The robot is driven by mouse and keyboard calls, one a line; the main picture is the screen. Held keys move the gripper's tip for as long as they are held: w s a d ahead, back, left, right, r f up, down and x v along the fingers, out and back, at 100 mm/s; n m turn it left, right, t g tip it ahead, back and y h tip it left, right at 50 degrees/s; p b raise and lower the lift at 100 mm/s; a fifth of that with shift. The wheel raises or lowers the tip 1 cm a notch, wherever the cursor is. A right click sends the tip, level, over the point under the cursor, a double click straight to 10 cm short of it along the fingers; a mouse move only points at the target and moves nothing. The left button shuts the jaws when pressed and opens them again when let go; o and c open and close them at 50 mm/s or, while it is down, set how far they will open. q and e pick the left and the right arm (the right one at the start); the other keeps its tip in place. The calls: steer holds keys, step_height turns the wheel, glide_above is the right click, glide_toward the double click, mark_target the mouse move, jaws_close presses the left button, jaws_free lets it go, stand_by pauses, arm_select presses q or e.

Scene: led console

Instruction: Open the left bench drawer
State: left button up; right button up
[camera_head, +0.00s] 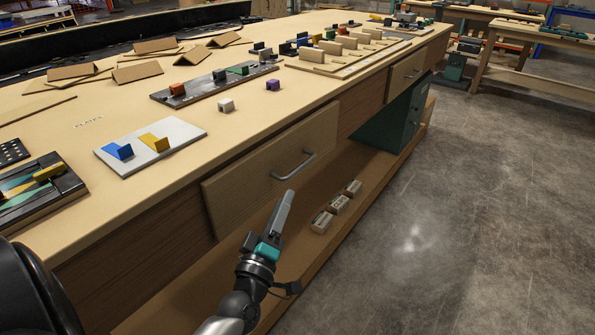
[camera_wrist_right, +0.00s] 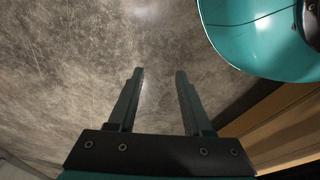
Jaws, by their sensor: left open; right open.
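The left bench drawer (camera_head: 245,180) has a light wooden front in the near side of the bench, with a grey bar handle (camera_head: 293,168) on it. The drawer looks shut; I cannot tell whether there is a small gap. My left gripper (camera_head: 288,194) is just below and in front of the handle in the head view, its fingers pointing up toward it. It looks apart from the handle and holds nothing visible. The fingers overlap in this view. My right gripper (camera_wrist_right: 160,73) is open and empty over the bare concrete floor in the right wrist view.
A second drawer (camera_head: 406,72) is farther along the bench, above a green cabinet (camera_head: 395,122). Small boxes (camera_head: 337,205) lie on the lower shelf (camera_head: 345,235). A grey board (camera_head: 180,130) with blue and yellow blocks is on the worktop. The floor (camera_head: 460,210) right of the bench is clear.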

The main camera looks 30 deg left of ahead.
mark_target(297, 169)
arm_select(q)
steer(key=b+x, duration=0.1)
steer(key=x, duration=0.8)
steer(key=shift+w+a, duration=0.1)
steer(key=shift+a, duration=0.05)
steer(key=shift+w+a+r, duration=0.15)
steer(key=shift+w, duration=0.5)
arm_select(e)
steer(key=shift+w+a+r, duration=0.35)
steer(key=shift+r, duration=0.35)
steer(key=shift+w+a+r, duration=0.35)
steer(key=shift+r, duration=0.3)
arm_select(q)
jaws_close()
